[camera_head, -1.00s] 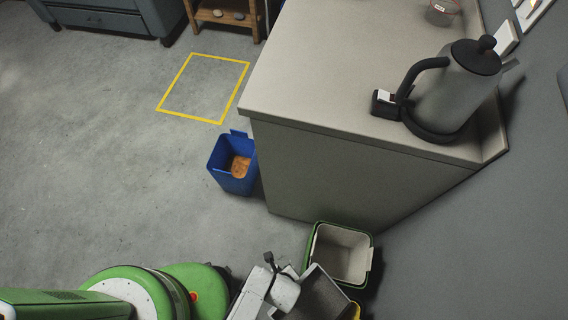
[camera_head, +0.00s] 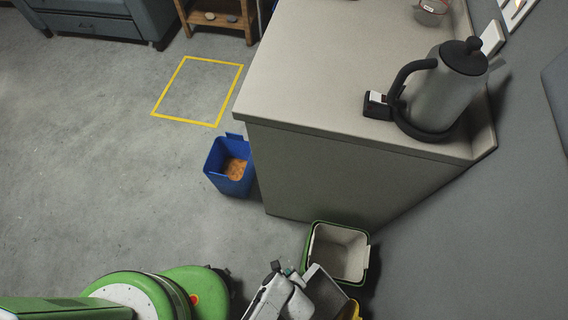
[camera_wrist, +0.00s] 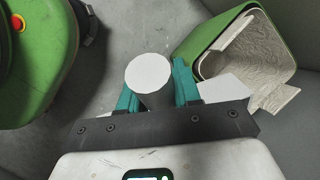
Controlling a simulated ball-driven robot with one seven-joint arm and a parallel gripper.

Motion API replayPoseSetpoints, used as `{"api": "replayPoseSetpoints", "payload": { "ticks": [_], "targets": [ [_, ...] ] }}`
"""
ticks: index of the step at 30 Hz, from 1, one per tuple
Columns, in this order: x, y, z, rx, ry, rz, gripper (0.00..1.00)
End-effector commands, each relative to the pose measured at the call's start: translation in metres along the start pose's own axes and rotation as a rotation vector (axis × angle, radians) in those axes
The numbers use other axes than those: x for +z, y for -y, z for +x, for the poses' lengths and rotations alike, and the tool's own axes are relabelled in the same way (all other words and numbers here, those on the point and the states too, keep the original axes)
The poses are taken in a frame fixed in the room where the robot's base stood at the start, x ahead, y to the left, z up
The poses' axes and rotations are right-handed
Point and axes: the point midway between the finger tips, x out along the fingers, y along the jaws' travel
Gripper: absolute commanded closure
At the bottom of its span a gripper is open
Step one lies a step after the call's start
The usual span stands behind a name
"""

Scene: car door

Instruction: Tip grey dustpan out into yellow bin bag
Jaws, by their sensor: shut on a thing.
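The grey dustpan (camera_head: 323,296) is at the bottom of the head view, partly cut off by the frame edge. My gripper (camera_wrist: 156,86) has its teal fingers closed on either side of the dustpan's round handle (camera_wrist: 149,74), whose pale flat end faces the wrist camera. The gripper also shows in the head view (camera_head: 283,283), left of the pan. A small yellow patch (camera_head: 354,310), perhaps the yellow bin bag, shows beside the pan at the bottom edge. Most of it is hidden. What lies in the pan cannot be made out.
A green bin with a pale liner (camera_head: 338,252) stands just beyond the pan, against the grey counter (camera_head: 350,168). A blue bin (camera_head: 231,168) with brown contents is farther left. A kettle (camera_head: 440,92) stands on the counter. Open floor with a yellow taped square (camera_head: 199,91) lies left.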

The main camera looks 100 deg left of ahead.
Motion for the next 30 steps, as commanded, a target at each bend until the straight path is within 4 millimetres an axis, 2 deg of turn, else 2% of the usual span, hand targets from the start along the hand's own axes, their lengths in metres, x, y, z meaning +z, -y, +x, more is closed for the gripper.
{"api": "replayPoseSetpoints", "payload": {
  "ticks": [30],
  "targets": [
    [-0.007, 0.006, -0.031, 0.01, 0.126, 0.025, 1.0]
  ]
}}
